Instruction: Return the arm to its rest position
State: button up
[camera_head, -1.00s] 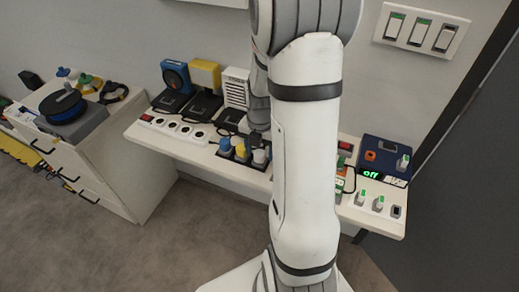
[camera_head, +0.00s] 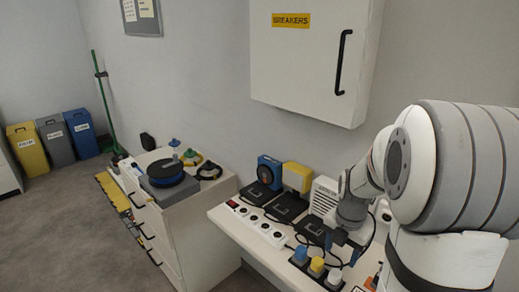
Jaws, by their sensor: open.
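My white and grey arm fills the right side of the head camera view, bent with its elbow high. Its wrist reaches down and left over the shelf. My gripper (camera_head: 335,240) is the small dark part at the end of the wrist. It is open, and I see nothing held in it. It is above the row of blue, yellow and white plugs (camera_head: 317,266), near the white vented box (camera_head: 323,195). Its fingertips are too small to make out clearly.
A white breaker cabinet (camera_head: 308,75) hangs on the wall above the shelf. The shelf (camera_head: 222,213) carries a power strip (camera_head: 258,222), a blue device (camera_head: 269,170) and a yellow device (camera_head: 296,177). A drawer cabinet (camera_head: 190,228) stands left. Open floor (camera_head: 70,230) lies farther left.

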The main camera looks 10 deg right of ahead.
jog(key=s+a+r+m+t, duration=0.1)
jog(key=s+a+r+m, duration=0.3)
jog(key=m, duration=0.8)
jog(key=s+a+r+m+t, duration=0.1)
jog(key=s+a+r+m, duration=0.4)
jog(key=m, duration=0.8)
jog(key=shift+s+a+m+t, duration=0.3)
jog(key=shift+s+a, duration=1.35)
jog(key=shift+s, duration=0.05)
